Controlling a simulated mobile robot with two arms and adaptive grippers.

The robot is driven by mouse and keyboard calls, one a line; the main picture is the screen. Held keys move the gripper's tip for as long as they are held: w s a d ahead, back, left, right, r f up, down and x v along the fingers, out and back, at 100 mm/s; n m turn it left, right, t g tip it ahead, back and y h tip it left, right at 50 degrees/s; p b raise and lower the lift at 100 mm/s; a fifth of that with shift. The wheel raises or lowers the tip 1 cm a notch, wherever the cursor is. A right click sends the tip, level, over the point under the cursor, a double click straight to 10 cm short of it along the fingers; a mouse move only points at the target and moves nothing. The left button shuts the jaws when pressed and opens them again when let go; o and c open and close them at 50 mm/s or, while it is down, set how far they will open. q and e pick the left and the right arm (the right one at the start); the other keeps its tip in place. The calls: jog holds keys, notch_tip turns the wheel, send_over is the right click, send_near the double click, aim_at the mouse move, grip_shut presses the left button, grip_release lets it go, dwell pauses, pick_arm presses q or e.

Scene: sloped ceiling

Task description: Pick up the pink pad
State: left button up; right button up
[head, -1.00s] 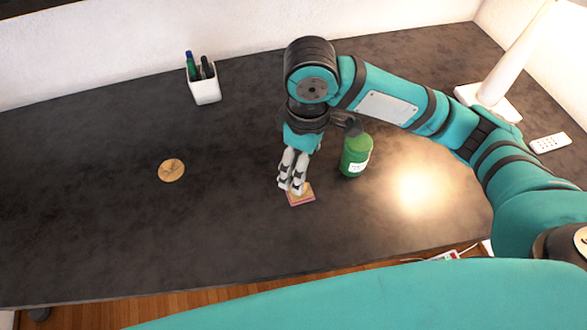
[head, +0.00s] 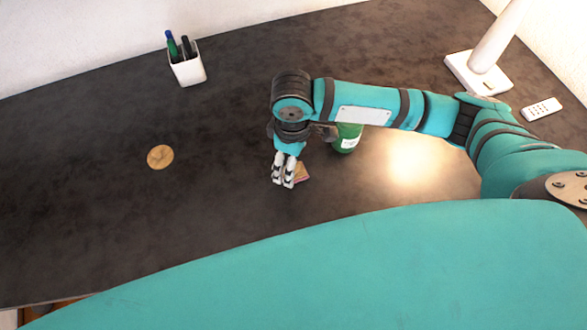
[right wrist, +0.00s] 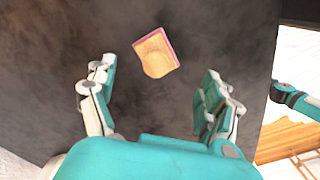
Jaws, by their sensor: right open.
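The pink pad (head: 302,173) lies on the dark table, partly hidden behind my right gripper (head: 283,181) in the head view. In the right wrist view the pad (right wrist: 156,54) shows a tan top with a pink edge. It lies beyond the fingertips, between the lines of the two fingers, and nothing touches it there. My right gripper (right wrist: 162,85) is open and empty, with its fingers spread apart. My left gripper is in neither view.
A green bottle (head: 347,139) stands close behind the right gripper, partly hidden by my arm. A round tan coaster (head: 160,157) lies to the left. A white pen cup (head: 188,68) stands at the back. A white lamp (head: 478,72) and a remote (head: 541,109) are at the right.

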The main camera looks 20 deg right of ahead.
jog(key=shift+d+f, duration=0.1)
jog(key=shift+f, duration=0.35)
notch_tip(320, 180, down, 4)
jog(key=shift+w+d+r+p, duration=0.15)
jog(key=shift+r+p, duration=0.05)
jog(key=shift+p, duration=0.15)
jog(key=shift+f, duration=0.35)
jog(key=c, duration=1.1)
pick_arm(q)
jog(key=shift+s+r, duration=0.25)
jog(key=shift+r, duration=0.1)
pick_arm(e)
jog(key=shift+r, duration=0.1)
